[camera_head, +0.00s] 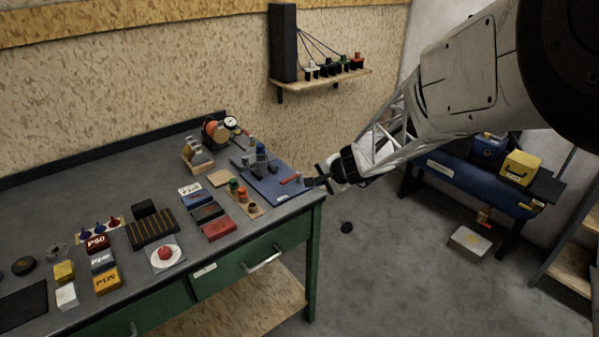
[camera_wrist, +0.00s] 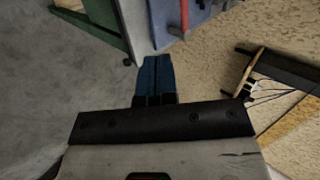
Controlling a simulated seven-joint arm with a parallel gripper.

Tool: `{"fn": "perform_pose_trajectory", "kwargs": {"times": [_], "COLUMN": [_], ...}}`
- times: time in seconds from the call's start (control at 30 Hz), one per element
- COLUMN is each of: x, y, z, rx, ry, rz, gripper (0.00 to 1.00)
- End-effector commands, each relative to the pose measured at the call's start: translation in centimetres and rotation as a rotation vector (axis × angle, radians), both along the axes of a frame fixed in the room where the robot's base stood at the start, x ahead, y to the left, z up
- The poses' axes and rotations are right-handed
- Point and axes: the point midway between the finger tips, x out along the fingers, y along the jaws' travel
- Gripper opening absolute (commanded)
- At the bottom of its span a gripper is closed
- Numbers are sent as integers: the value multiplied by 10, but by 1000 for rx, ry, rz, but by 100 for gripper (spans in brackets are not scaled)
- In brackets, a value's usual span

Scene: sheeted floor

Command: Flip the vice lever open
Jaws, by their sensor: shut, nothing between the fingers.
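A blue plate (camera_head: 268,187) lies at the right end of the grey workbench. A small red bar (camera_head: 290,179), which looks like the vice lever, lies low over its right part. A dark grey-blue upright piece (camera_head: 261,158), perhaps part of the vice, stands at the plate's back. My gripper (camera_head: 312,182) is just right of the red bar, by the bench's right edge, apart from it. In the wrist view, its blue fingers (camera_wrist: 156,75) are together and empty. The red bar (camera_wrist: 184,14) shows beyond them at the top, over the blue plate (camera_wrist: 205,18).
A wooden block with coloured knobs (camera_head: 243,192) and red and dark boxes (camera_head: 218,229) lie left of the plate. A gauge assembly (camera_head: 222,130) stands behind. A wall shelf (camera_head: 325,80) hangs above. Open floor (camera_head: 390,260) lies right of the bench.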

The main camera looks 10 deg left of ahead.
Motion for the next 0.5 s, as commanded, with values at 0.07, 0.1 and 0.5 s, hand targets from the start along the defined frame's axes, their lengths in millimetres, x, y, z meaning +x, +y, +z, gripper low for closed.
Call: {"fn": "perform_pose_trajectory", "kwargs": {"times": [0.07,0.1,0.5], "x": [1,1,2], "y": [1,1,2], "z": [-2,-1,-4], "rx": [2,2,1], "ry": [1,1,1], "rz": [-3,-3,-1], "gripper": [0,0,0]}}
